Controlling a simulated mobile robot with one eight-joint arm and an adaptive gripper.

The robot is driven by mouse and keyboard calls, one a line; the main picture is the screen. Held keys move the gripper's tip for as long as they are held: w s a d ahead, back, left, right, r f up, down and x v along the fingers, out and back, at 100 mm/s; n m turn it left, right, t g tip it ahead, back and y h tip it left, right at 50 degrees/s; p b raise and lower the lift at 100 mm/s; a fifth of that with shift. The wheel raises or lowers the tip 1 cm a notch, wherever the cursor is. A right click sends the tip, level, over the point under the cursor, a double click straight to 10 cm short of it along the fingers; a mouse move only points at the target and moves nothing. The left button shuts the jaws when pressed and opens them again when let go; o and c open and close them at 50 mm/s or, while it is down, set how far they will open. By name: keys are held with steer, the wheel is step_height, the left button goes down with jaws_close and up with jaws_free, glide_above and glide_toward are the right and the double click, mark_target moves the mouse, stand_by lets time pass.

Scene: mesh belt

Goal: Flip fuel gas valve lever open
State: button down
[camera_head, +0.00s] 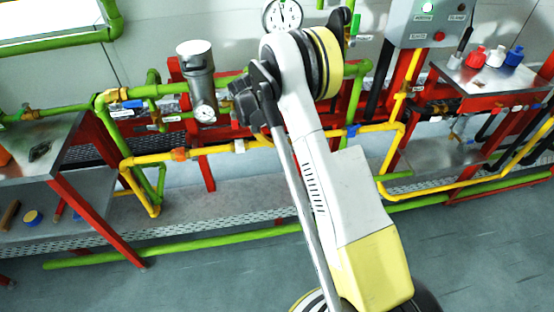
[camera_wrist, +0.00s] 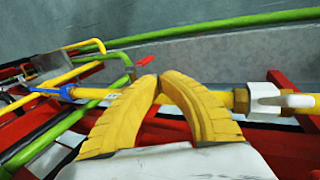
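In the wrist view, my gripper's (camera_wrist: 157,80) two yellow fingers lean together and their tips meet, with nothing seen held between them. The yellow gas pipe (camera_wrist: 218,98) runs across behind the fingers; whether they touch it I cannot tell. On the pipe, right of the fingers, is a white fitting (camera_wrist: 265,100) with a brass collar. A blue fitting (camera_wrist: 55,91) is on the pipe to the left. A small red lever-like piece (camera_wrist: 146,61) shows just above the fingertips. Which part is the fuel gas valve lever is unclear. In the head view, the yellow pipe (camera_head: 205,151) is partly hidden by my arm.
In the head view, green pipes (camera_head: 190,244) run along the floor and wall. A metal canister with a gauge (camera_head: 197,75) stands behind the yellow pipe. A grey control box (camera_head: 428,22) and a red-legged table (camera_head: 490,85) are at right, another table (camera_head: 35,165) at left.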

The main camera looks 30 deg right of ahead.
steer(key=b+x, duration=0.4)
steer(key=x, duration=0.6)
steer(key=shift+d, duration=0.1)
stand_by(0.3)
